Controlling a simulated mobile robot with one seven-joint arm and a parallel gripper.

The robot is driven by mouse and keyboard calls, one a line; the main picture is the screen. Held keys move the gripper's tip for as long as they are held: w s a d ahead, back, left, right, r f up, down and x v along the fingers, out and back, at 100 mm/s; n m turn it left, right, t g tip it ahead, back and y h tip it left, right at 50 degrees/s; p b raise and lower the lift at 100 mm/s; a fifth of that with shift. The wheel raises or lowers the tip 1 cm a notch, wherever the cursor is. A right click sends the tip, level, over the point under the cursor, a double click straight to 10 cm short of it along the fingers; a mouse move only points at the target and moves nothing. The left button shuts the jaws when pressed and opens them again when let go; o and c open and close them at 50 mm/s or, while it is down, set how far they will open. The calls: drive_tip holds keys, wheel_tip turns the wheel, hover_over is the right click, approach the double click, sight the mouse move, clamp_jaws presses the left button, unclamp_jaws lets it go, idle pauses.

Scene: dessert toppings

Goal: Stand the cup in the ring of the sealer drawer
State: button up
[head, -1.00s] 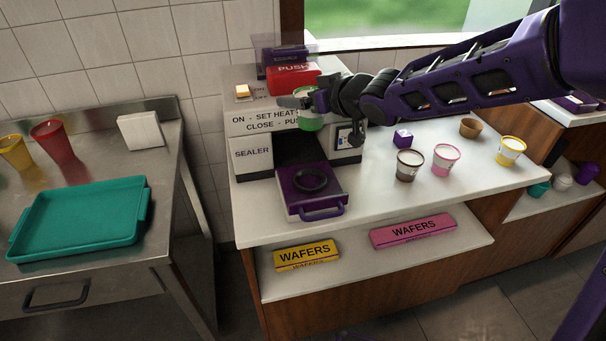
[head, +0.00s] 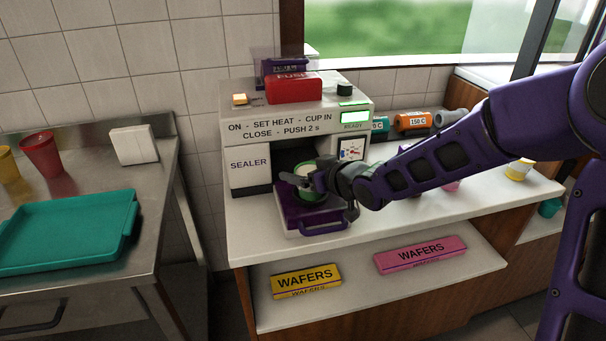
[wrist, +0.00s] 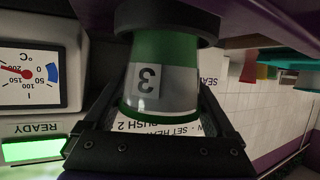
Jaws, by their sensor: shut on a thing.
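The green cup (head: 305,169) is over the purple sealer drawer (head: 296,217), with pale contents at its mouth. My gripper (head: 303,181) is shut on it from the right and hides part of it. In the wrist view, which is upside down, the cup (wrist: 165,75) bears a "3" label, and the fingers (wrist: 150,130) are at its sides near the rim. The dark ring (wrist: 165,28) appears around the cup's lower end and hides its base. I cannot tell whether the base rests fully down. The cup looks about upright.
The sealer (head: 250,163) stands behind the drawer with its red push lid (head: 293,89) raised above. Its READY light (head: 355,116) is lit green. Other cups stand to the right, partly behind my arm. A teal tray (head: 70,232) lies on the left steel table.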

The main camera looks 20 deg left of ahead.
drive_tip(key=shift+r, duration=0.1)
drive_tip(key=shift+f, duration=0.25)
drive_tip(key=o, duration=1.2)
drive_tip(key=shift+r, duration=0.15)
drive_tip(key=shift+d+r, duration=0.15)
drive_tip(key=shift+r, duration=0.1)
drive_tip(key=p+v, duration=0.4)
drive_tip(key=v, duration=0.7)
drive_tip(key=shift+s+d, duration=0.25)
drive_tip(key=shift+s, duration=0.1)
